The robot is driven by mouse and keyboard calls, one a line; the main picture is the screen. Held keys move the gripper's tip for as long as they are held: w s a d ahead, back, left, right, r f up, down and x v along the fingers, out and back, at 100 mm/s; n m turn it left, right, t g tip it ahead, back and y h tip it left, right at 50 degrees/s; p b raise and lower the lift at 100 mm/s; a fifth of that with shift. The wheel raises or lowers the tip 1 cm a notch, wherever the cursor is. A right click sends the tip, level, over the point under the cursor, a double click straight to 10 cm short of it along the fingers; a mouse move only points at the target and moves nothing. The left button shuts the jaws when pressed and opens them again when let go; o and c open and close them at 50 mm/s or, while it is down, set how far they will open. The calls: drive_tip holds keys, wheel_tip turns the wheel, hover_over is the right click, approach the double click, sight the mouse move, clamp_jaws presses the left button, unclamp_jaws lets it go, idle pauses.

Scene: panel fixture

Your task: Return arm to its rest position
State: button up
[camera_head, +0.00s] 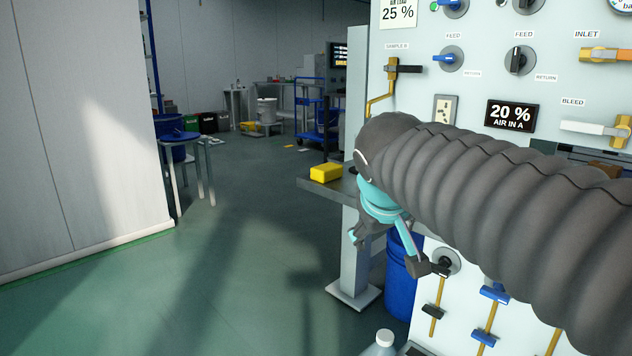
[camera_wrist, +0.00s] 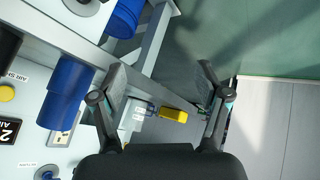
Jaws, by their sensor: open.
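My arm, in a dark ribbed sleeve, reaches in from the right of the head view, in front of the panel (camera_head: 410,90). My gripper (camera_head: 387,252) hangs at its end below a teal wrist ring, pointing down. In the wrist view its two fingers (camera_wrist: 160,73) stand wide apart with nothing held between them. A yellow block (camera_head: 326,173) lies on the grey ledge (camera_head: 312,184), left of my wrist in the head view. In the wrist view the yellow block (camera_wrist: 173,115) shows in the gap between the fingers, clear of both.
The panel carries valves, knobs and an "AIR IN A" display (camera_head: 511,114). A blue bin (camera_head: 400,288) stands under the ledge, partly hidden by my gripper. A bottle (camera_head: 381,344) is at the bottom edge. The green floor (camera_head: 240,270) to the left is clear.

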drive_tip(key=s+d+f+m+g+y+p, duration=0.1)
drive_tip(key=s+d+f+p, duration=0.1)
drive_tip(key=s+f, duration=0.4)
drive_tip(key=s+d+f+m+g+p, duration=0.1)
drive_tip(key=s+f, duration=0.5)
drive_tip(key=s, duration=0.6)
drive_tip(key=shift+d+m+y+p, duration=0.4)
drive_tip(key=shift+d+m+p, duration=0.3)
drive_tip(key=shift+d, duration=0.25)
